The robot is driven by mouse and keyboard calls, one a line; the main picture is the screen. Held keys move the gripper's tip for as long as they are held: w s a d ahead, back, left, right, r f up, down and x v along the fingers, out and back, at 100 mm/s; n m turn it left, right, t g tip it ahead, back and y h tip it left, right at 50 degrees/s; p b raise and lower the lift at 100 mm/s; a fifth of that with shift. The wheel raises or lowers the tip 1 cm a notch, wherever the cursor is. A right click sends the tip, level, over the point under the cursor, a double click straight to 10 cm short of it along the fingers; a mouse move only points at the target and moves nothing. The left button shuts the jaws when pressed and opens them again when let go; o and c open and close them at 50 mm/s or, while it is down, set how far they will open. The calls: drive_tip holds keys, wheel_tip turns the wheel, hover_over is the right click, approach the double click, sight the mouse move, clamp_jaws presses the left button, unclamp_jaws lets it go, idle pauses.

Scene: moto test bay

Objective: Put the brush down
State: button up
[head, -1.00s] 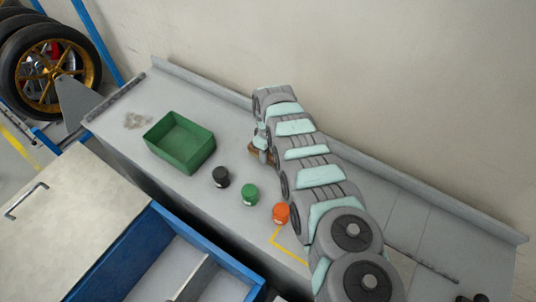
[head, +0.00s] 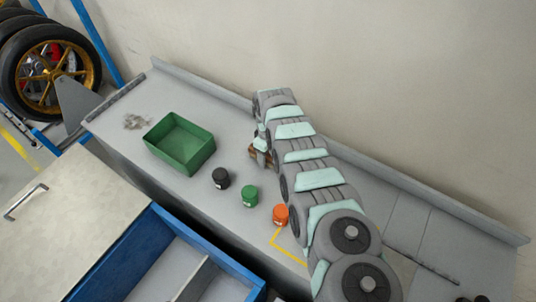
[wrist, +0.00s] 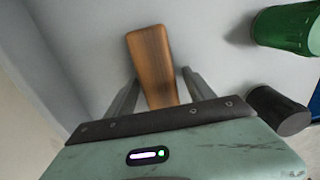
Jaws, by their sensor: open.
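The brush shows in the wrist view as a brown wooden piece (wrist: 151,55) on or just above the grey bench top; its bristles are not visible. In the head view only a small brown part (head: 254,155) shows beneath my arm. My gripper (wrist: 160,90) is open, its two fingers on either side of the wood with visible gaps. In the head view my gripper (head: 261,140) is low over the bench and partly hidden by my arm.
On the bench (head: 215,209) are a green bin (head: 193,163), a black pot (head: 221,178), a green pot (head: 250,195) and an orange pot (head: 281,215). The black pot (wrist: 278,110) and green pot (wrist: 285,28) are right of the fingers in the wrist view. A raised lip runs along the wall.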

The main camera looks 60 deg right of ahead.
wheel_tip(320, 180, up, 12)
drive_tip(key=p, duration=0.1)
idle(0.5)
idle(0.5)
